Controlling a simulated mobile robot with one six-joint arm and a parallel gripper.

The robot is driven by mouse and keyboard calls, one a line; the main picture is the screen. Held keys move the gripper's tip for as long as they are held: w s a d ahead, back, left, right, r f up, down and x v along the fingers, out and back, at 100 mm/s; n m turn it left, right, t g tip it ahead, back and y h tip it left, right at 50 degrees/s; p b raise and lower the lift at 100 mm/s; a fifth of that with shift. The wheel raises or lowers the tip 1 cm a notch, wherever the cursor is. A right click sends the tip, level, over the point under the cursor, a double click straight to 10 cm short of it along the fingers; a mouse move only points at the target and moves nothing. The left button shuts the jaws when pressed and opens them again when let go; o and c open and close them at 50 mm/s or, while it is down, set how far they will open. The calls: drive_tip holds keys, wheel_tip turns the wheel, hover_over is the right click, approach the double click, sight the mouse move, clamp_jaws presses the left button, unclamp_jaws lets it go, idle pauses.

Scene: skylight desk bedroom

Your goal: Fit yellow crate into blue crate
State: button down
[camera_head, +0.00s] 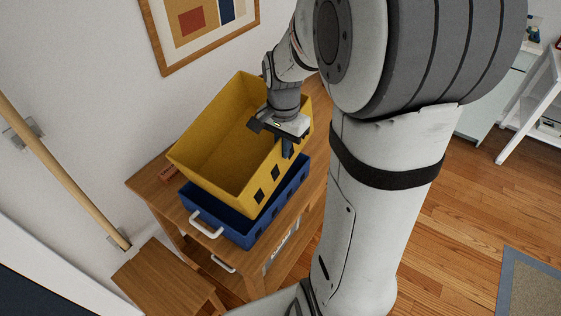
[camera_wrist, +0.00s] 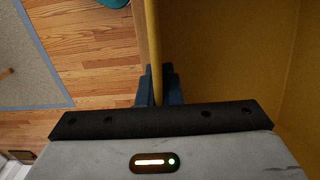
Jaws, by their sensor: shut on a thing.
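The yellow crate (camera_head: 218,136) is open-topped and empty, and it sits tilted above the blue crate in the head view. My gripper (camera_head: 287,147) is shut on the yellow crate's right side wall near its far end. In the wrist view, the fingers (camera_wrist: 158,88) pinch the rim of that wall, with the crate's yellow inside (camera_wrist: 225,60) to the right. The blue crate (camera_head: 238,232) stands on a wooden table under the yellow crate, with a white handle on its near end. The yellow crate hides most of the blue crate's inside, so I cannot tell how deep the yellow one sits.
A wooden stool (camera_head: 160,280) stands in front. A labelled bin (camera_head: 283,251) is on the lower shelf. A rug (camera_head: 532,285) lies on the floor at the right.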

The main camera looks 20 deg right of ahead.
sight(283, 174)
wheel_tip(283, 174, down, 2)
drive_tip(key=g+y+b, duration=0.1)
drive_tip(key=b, duration=0.2)
drive_tip(key=shift+y, duration=0.3)
drive_tip(key=shift+f+g+y+b, duration=0.4)
drive_tip(key=shift+f+y+b, duration=0.15)
drive_tip(key=shift+f, duration=0.2)
wheel_tip(283, 174, down, 9)
drive_tip(key=shift+a+f, duration=0.1)
drive_tip(key=c, duration=2.1)
unclamp_jaws()
drive_tip(key=shift+f, duration=0.15)
drive_tip(key=o, duration=0.5)
